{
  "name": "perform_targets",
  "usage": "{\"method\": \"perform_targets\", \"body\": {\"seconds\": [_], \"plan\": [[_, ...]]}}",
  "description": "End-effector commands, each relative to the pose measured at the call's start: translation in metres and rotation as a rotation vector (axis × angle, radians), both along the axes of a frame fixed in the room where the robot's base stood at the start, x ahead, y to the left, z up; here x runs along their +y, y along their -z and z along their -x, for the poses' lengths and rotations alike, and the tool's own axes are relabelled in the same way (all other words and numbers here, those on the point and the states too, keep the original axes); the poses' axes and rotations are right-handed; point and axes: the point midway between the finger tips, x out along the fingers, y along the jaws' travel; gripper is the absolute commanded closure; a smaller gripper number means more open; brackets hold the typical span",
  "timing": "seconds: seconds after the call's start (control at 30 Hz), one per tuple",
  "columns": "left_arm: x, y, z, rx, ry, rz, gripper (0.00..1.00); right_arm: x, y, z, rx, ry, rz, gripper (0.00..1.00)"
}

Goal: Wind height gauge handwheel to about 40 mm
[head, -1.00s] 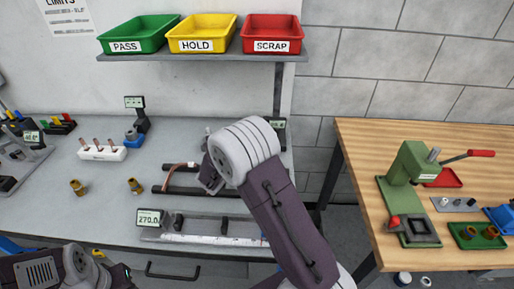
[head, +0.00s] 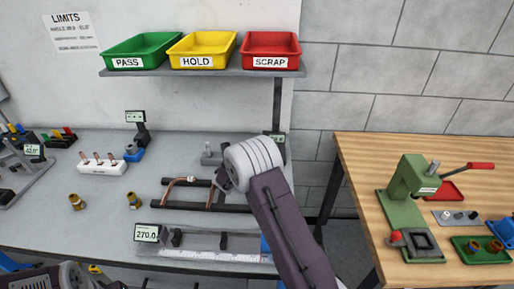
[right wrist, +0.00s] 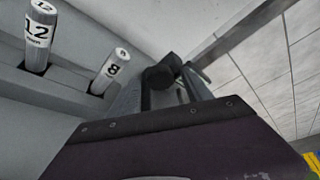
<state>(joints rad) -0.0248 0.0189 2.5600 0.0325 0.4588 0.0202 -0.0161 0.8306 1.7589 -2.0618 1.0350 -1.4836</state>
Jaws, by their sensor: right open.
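A small display on a dark stand (head: 277,140) is at the back right of the bench, mostly behind my right arm. It appears to be the height gauge; its reading is too small to read and its handwheel is hidden in the head view. In the right wrist view a dark round knob (right wrist: 160,76), possibly the handwheel, shows at the jaws of my right gripper (right wrist: 163,95). The gripper is open; whether it touches the knob I cannot tell. In the head view the wrist hides its fingers. Only my left arm shows at bottom left.
Plug gauges marked 12 (right wrist: 38,38) and 8 (right wrist: 110,70) stand close beside the right gripper. A 270.0 display (head: 147,233) stands in front. A shelf (head: 205,71) with three trays is above.

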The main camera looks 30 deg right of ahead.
Motion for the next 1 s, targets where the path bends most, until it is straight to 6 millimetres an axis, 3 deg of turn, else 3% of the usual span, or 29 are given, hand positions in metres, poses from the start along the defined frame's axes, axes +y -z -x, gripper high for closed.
{"method": "perform_targets", "body": {"seconds": [0.07,0.27,0.67,1.0], "plan": [[0.0,0.0,0.0,0.0,0.0,0.0,0.64,0.0,0.0,0.0,0.0,0.0,0.0,0.44],[0.0,0.0,0.0,0.0,0.0,0.0,0.64,0.0,0.0,0.0,0.0,0.0,0.0,1.0],[0.0,0.009,0.0,0.0,0.0,0.0,0.64,-0.001,0.001,0.001,-0.047,0.001,-0.077,1.0],[0.0,0.042,0.0,0.0,0.0,0.0,0.64,-0.002,0.003,0.002,-0.194,0.002,-0.311,1.0]]}}
